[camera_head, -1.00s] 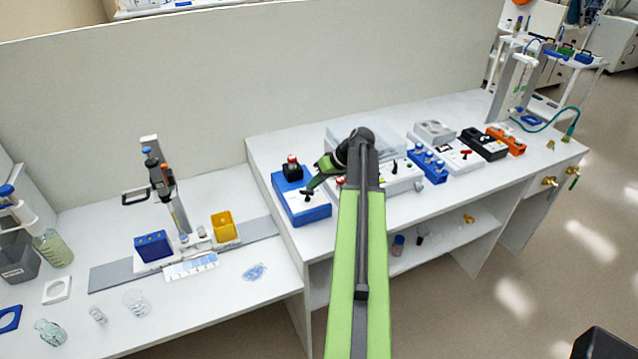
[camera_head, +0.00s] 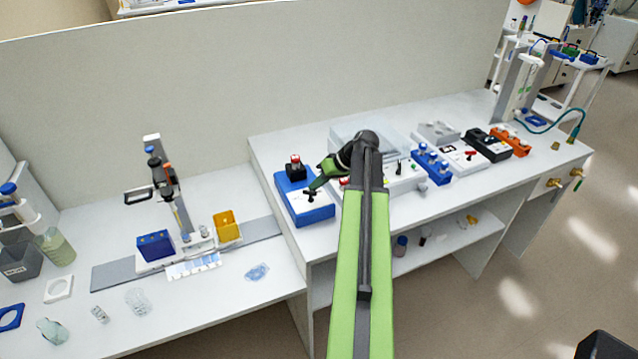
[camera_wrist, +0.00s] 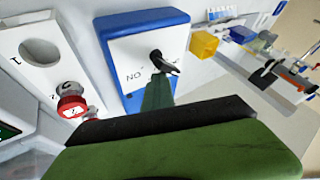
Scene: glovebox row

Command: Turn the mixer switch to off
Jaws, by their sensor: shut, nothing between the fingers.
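A blue box (camera_head: 325,213) with a white top panel stands near the left end of the raised bench. A small black lever switch (camera_head: 309,195) sits on that panel. In the wrist view, the black lever (camera_wrist: 158,57) shows beside a printed "ON" that appears upside down, and the box (camera_wrist: 113,26) fills the upper middle. My gripper (camera_head: 316,186) is shut and empty, its green fingertips just at the lever. In the wrist view, my fingertips (camera_wrist: 158,82) overlap the lever's lower edge; I cannot tell whether they touch it. The lever's exact setting is unclear.
A black block with a red button (camera_head: 294,169) is at the box's back left. A white panel with a red knob (camera_wrist: 70,103) lies close beside my gripper. More switch boxes, including a blue one (camera_head: 432,166), stand to the right. A yellow bin (camera_head: 227,228) is on the lower bench.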

